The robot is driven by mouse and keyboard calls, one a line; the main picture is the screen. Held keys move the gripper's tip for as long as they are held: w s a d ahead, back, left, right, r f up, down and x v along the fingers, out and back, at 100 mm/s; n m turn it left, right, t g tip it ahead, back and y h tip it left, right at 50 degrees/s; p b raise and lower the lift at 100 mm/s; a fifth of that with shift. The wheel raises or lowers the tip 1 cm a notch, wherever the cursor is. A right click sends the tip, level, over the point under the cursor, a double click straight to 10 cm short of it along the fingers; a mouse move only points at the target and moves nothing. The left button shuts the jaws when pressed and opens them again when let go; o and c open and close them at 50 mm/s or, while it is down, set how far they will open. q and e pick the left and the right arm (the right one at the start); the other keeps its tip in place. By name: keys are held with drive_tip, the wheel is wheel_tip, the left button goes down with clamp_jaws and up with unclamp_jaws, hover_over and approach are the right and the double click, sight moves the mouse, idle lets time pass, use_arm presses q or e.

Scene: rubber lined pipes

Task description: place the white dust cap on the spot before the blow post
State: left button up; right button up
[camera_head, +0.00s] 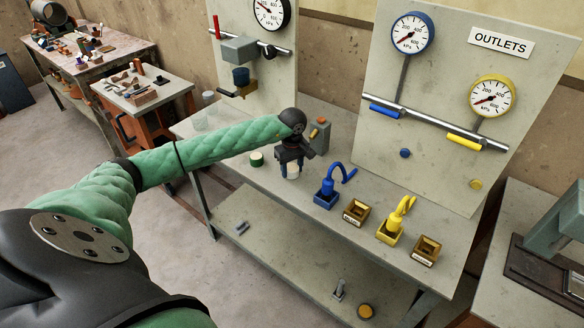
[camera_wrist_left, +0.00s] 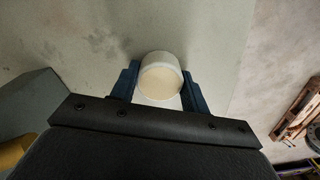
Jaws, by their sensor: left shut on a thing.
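My left gripper (camera_head: 290,164) points down over the bench, close to its top. It is shut on the white dust cap (camera_head: 292,171), which shows below the fingers. In the left wrist view the cap (camera_wrist_left: 160,77) sits between the two blue fingers (camera_wrist_left: 160,88), its round pale face toward the camera. I cannot tell whether the cap touches the bench. A grey post with an orange top (camera_head: 320,134), likely the blow post, stands just right of and behind the gripper. The marked spot is not visible. My right gripper is out of view.
A blue hose fitting in a holder (camera_head: 327,197), a labelled box (camera_head: 355,213), a yellow fitting (camera_head: 394,228) and another box (camera_head: 426,249) line the right side. Gauge panels (camera_head: 455,100) rise behind.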

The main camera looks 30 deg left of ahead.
sight(292, 167)
use_arm(q)
drive_tip(key=shift+f, duration=0.1)
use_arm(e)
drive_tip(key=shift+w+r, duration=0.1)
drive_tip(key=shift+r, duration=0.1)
use_arm(q)
drive_tip(key=o, duration=1)
drive_tip(key=shift+o, duration=0.2)
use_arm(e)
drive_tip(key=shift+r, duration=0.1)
use_arm(q)
drive_tip(key=shift+r, duration=0.45)
wheel_tip(292, 167, up, 11)
drive_tip(key=b, duration=0.5)
drive_tip(key=shift+r, duration=0.2)
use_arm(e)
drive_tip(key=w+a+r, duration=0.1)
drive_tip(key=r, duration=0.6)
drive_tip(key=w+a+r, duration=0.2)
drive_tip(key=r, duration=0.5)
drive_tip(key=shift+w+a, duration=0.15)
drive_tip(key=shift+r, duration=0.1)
